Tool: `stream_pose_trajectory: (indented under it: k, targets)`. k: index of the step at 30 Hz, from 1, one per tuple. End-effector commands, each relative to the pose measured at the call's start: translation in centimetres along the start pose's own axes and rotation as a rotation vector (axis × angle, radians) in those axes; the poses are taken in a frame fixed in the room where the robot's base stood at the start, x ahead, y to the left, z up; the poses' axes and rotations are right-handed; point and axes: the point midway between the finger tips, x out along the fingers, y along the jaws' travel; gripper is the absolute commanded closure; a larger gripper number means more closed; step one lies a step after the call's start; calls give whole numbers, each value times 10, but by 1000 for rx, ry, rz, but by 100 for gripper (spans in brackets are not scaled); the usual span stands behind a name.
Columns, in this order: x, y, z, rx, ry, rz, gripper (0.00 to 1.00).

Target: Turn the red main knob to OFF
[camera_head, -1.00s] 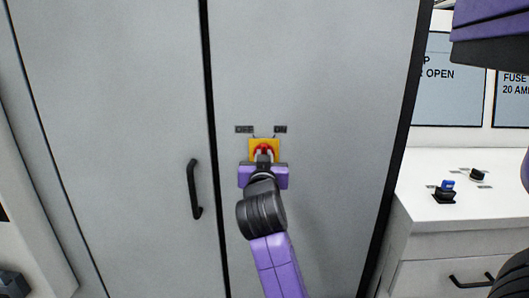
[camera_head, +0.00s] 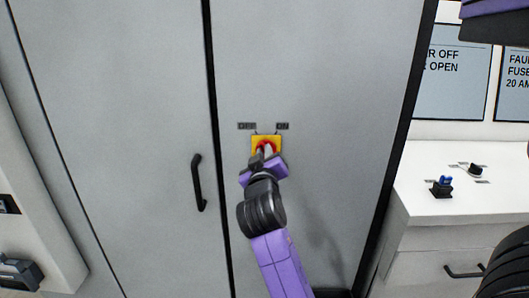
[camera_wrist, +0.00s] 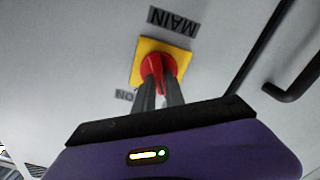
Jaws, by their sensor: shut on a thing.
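The red knob (camera_head: 268,147) sits on a yellow plate (camera_head: 256,139) on the grey cabinet door. An OFF label (camera_head: 247,126) is up and left of it, and an ON label (camera_head: 282,126) is up and right. My gripper (camera_head: 264,152) reaches up to the knob from below, its purple hand tilted with the right side higher. In the wrist view, the two grey fingers of my gripper (camera_wrist: 159,88) are closed on the red knob (camera_wrist: 158,66). The fingers hide part of the knob, so its exact pointing is hard to tell. A MAIN label (camera_wrist: 173,22) also shows there.
A black door handle (camera_head: 197,183) is left of the knob, beyond the door seam. It also shows in the wrist view (camera_wrist: 298,82). A white counter (camera_head: 425,205) with a blue switch (camera_head: 446,182) and a small black knob (camera_head: 475,170) stands at right.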

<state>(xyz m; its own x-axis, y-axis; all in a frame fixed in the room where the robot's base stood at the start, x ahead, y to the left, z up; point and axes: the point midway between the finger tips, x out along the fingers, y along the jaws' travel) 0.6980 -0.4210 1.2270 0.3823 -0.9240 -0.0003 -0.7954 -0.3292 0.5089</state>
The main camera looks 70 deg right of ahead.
Motion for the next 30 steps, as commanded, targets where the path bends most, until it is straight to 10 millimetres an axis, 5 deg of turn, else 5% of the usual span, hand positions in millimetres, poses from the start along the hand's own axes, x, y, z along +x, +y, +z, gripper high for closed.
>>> stream_pose_trajectory:
  k: [11, 12, 15, 25, 30]
  targets:
    - [0, 0, 0, -8, -1, 0, 100]
    - [0, 0, 0, -8, -1, 0, 80]
    - [0, 0, 0, -7, 0, 0, 64]
    - [-2, -1, 0, -5, 0, 0, 64]
    - [-21, -2, 1, -5, 3, -3, 64]
